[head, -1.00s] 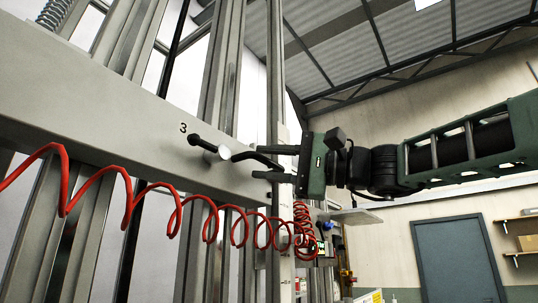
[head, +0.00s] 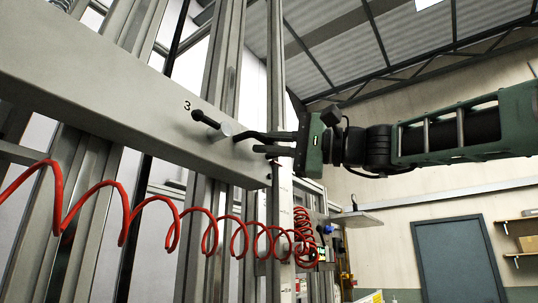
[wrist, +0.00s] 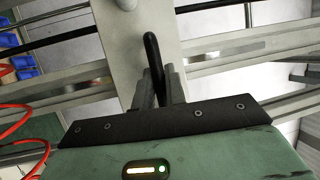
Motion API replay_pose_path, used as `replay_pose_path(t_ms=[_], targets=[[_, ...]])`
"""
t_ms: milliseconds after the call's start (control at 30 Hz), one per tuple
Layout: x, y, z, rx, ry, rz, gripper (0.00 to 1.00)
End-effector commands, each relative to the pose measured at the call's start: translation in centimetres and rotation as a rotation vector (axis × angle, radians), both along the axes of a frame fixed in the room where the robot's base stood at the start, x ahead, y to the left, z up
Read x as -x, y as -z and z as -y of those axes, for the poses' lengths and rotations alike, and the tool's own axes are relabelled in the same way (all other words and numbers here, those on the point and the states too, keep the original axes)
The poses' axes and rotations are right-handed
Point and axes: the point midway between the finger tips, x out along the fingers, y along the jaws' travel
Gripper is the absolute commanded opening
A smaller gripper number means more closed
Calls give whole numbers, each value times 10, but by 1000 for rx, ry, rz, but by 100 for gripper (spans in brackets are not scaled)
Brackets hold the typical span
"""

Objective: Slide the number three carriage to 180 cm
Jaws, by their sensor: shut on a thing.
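The number three carriage (head: 110,95) is a long grey beam with a black "3" on its face, crossing the upright posts in the head view. A black-knobbed lever (head: 206,119) with a pale round end sticks out beside the "3". A bent black handle (head: 246,135) comes off the beam to the right of it. My gripper (head: 270,143) is shut on this handle, its fingers pointing left. In the wrist view the handle (wrist: 151,50) runs between the two fingers, with the beam (wrist: 122,40) behind. A pale strip with small marks (head: 284,195) runs down a post; its figures are unreadable.
A red coiled hose (head: 124,220) hangs below the beam and bunches up near the posts. Grey vertical posts (head: 225,70) stand behind the beam. A small shelf (head: 355,218) juts out below my arm. A door (head: 455,260) is in the far wall.

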Motion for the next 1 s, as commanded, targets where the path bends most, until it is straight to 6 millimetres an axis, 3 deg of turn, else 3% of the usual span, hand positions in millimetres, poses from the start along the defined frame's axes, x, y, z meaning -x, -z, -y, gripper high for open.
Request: replay_pose_path(t_ms=[233,267,300,333,767,1000], targets=[[0,-1,1,-3,4,1,0],[0,-1,1,-3,4,1,21],[0,-1,1,-2,4,1,32],[0,-1,1,-2,4,1,34],[0,1,2,0,2,0,34],[7,10,30,-1,6,2,34]])
